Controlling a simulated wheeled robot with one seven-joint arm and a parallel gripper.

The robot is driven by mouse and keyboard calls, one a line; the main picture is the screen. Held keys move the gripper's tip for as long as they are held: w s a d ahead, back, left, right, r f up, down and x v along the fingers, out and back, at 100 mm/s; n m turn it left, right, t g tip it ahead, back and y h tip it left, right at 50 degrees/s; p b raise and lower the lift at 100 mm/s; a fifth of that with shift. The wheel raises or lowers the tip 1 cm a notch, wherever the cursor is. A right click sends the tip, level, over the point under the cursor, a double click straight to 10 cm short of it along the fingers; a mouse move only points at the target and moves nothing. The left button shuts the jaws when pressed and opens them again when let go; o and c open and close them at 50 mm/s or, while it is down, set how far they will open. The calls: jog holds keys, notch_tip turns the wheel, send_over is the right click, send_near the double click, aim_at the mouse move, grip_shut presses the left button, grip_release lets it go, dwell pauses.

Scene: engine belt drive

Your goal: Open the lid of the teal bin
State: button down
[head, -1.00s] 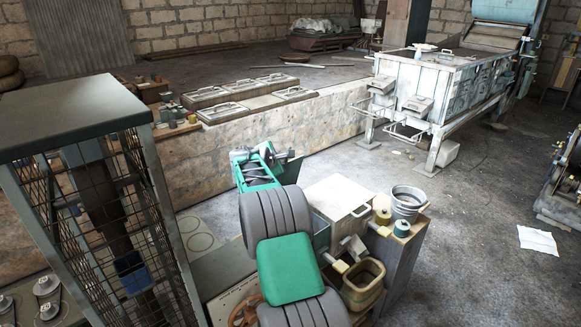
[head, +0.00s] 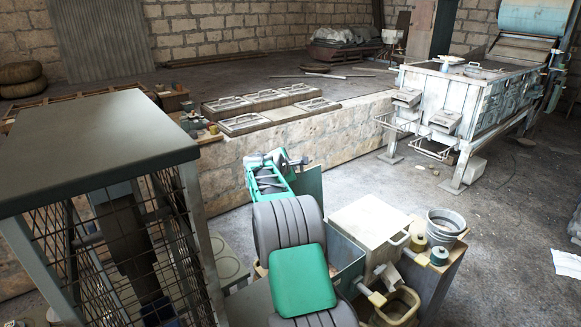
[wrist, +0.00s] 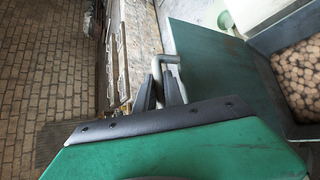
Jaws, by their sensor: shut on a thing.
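The teal bin's lid (wrist: 205,75) is a flat teal panel in the wrist view. It stands raised beside the open bin, whose dark inner wall (wrist: 265,75) shows at the right. Round brown pieces (wrist: 302,65) lie inside. My gripper (wrist: 160,85) is shut on the bent grey metal handle (wrist: 168,60) at the lid's left edge. In the head view the lid (head: 309,185) stands steeply behind my arm.
A pale box (head: 368,228) with a handle stands just right of the lid. A metal bucket (head: 445,225) and spools (head: 439,256) are beside it. A mesh cage (head: 110,235) stands at the left.

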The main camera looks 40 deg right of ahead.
jog(key=shift+f, duration=0.15)
jog(key=c, duration=1.5)
grip_release()
jog(key=shift+s, duration=0.1)
jog(key=shift+o, duration=0.2)
jog(key=b+v, duration=0.2)
jog(key=v, duration=0.6)
